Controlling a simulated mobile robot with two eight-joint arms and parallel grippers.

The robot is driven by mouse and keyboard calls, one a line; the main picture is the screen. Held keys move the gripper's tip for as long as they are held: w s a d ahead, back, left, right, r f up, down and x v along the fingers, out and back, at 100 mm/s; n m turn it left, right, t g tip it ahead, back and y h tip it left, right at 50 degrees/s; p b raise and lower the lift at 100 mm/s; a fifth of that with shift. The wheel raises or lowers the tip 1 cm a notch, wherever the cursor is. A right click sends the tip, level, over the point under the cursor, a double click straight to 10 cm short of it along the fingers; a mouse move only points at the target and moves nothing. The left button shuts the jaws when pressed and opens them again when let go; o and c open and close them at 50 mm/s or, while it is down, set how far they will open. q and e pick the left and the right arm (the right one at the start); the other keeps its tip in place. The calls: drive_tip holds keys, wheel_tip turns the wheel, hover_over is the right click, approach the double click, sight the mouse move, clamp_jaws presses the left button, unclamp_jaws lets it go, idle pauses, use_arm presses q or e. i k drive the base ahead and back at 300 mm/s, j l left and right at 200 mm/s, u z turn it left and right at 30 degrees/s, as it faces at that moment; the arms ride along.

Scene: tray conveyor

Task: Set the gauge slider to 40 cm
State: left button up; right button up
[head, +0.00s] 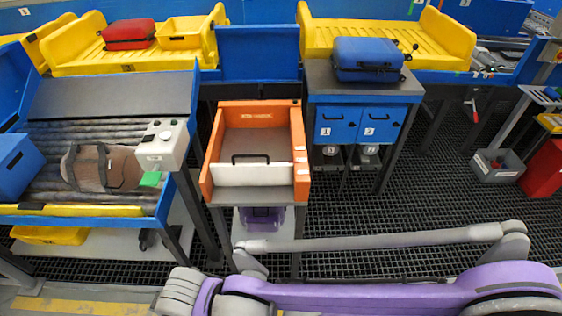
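An orange open-topped gauge box (207,170) stands on a dark stand in the middle of the view. It has a grey floor, a white front panel (252,174) and a dark handle (250,157) just behind that panel. Several small white labels (299,158) sit along its right wall; their writing is too small to read. I cannot tell for sure which part is the slider or what value it is at. Purple and grey links of my own arm cross the bottom of the view, below and in front of the box.
A roller table (60,139) with a brown bag (118,168) and a control box (161,145) stands left of the gauge. A cabinet (345,122) with a blue case (367,58) on top stands right. Yellow conveyor trays (425,52) run behind. Dark grating floor (420,190) is open at right.

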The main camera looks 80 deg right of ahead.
sight(249, 174)
drive_tip(key=z, duration=2.5)
drive_tip(key=i+l+z, duration=0.55)
drive_tip(key=i, duration=0.2)
drive_tip(key=j, duration=0.1)
